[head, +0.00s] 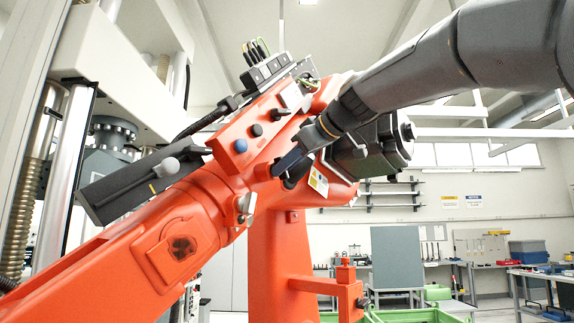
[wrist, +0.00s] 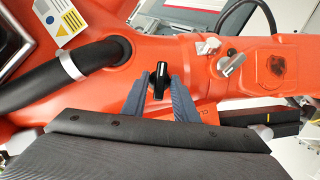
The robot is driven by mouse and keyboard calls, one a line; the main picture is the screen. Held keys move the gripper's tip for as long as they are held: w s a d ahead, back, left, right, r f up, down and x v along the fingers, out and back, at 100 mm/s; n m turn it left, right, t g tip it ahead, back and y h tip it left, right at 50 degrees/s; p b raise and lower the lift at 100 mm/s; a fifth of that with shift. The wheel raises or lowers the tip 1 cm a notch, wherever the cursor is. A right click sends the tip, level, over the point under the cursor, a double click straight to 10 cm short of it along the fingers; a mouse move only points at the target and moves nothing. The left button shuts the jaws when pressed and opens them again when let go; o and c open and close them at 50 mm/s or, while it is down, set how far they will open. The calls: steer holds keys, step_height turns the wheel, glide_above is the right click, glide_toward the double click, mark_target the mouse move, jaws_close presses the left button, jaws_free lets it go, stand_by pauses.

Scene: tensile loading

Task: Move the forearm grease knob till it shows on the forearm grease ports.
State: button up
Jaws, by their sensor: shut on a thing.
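My gripper (wrist: 159,90) is shut on a black T-shaped knob (wrist: 160,76) that stands out from the orange forearm, in the middle of the wrist view. The knob's bar points toward the camera between my two blue-grey fingers. In the head view my gripper (head: 289,166) meets the orange forearm (head: 212,185) near its joint, and the fingers hide most of the knob there. I cannot tell whether these are the grease ports.
A black hose (wrist: 75,75) and a silver lever (wrist: 232,62) lie on either side of my fingers. A tall testing frame (head: 62,150) stands behind left. Workbenches are far right.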

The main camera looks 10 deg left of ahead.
steer(key=shift+d+r+m+g, duration=0.1)
steer(key=shift+m+g, duration=0.2)
steer(key=shift+m, duration=0.3)
jaws_close()
steer(key=shift+w+d+f+m+g+y+p, duration=0.15)
steer(key=shift+m+g+y+p, duration=0.55)
steer(key=shift+m, duration=0.75)
steer(key=shift+w+a+m+g+y+p, duration=0.15)
steer(key=shift+m+g+y, duration=0.3)
steer(key=shift+m+g, duration=0.8)
steer(key=shift+w+d+f+m+g+y+p, duration=0.15)
steer(key=shift+m+g+y+p, duration=0.45)
steer(key=shift+m, duration=1)
steer(key=shift+r, duration=0.1)
steer(key=o, duration=0.7)
jaws_free()
